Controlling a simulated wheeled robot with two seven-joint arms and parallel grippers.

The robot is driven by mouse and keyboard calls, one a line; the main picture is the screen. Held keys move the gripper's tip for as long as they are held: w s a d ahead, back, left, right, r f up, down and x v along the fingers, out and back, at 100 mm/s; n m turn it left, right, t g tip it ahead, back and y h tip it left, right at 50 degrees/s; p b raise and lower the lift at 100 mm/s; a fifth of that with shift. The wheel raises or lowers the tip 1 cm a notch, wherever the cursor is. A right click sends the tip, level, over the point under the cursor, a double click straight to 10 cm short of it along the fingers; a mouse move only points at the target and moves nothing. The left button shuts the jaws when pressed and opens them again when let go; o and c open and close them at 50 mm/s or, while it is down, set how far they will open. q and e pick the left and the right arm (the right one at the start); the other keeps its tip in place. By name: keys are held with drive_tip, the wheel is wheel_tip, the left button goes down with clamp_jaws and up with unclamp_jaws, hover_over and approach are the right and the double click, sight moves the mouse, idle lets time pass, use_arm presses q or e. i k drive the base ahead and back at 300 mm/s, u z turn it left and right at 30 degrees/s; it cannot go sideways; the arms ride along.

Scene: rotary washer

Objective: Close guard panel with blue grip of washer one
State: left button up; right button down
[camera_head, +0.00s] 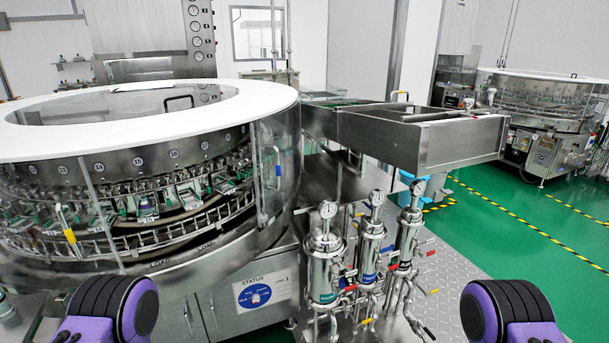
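Washer one is the large round steel machine (190,140) with a white top ring, filling the left of the head view. A clear curved guard panel (290,150) on its right side has a blue upright grip (278,168). Clamps and racks show through the front between the two grips. I cannot tell how far the panels stand open. Neither gripper shows; only purple and black parts of my arms appear at the bottom edge.
A status sign (262,291) is on the lower cabinet. Upright filter housings (325,265) with gauges and a steel conveyor trough (420,137) stand right of the washer. A second round machine (545,105) is at the far right. The green floor (500,215) between is mostly clear.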

sight(261, 226)
drive_tip(key=z, duration=1.65)
drive_tip(key=i, duration=1.35)
drive_tip(key=u, duration=3.25)
drive_tip(key=i, duration=0.5)
drive_tip(key=u, duration=0.05)
